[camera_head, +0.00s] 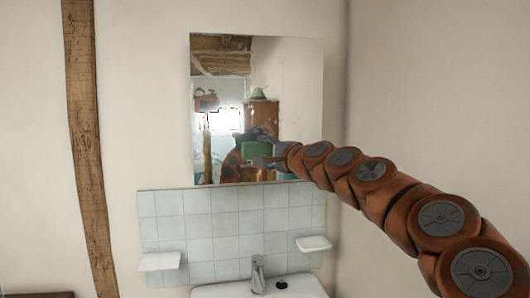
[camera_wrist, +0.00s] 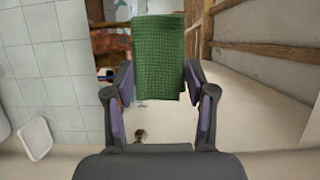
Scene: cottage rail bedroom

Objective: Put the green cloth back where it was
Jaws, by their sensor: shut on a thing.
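The green cloth (camera_wrist: 158,45) is a textured, dark green piece between the two fingers of my gripper (camera_wrist: 157,82) in the wrist view. My gripper is shut on it, and the cloth extends out past the fingertips. In the head view my arm reaches in from the right, and my gripper (camera_head: 266,161) is in front of the lower part of the mirror (camera_head: 300,85). A green patch shows beside the gripper there; I cannot tell whether it is the cloth itself or its reflection.
A white sink (camera_head: 225,291) with a grey tap (camera_head: 257,275) is below the tiled wall (camera_head: 225,225). White soap dishes are at the left (camera_head: 159,261) and right (camera_head: 313,244). A wooden post (camera_head: 84,140) runs up the left wall. The right wall is bare.

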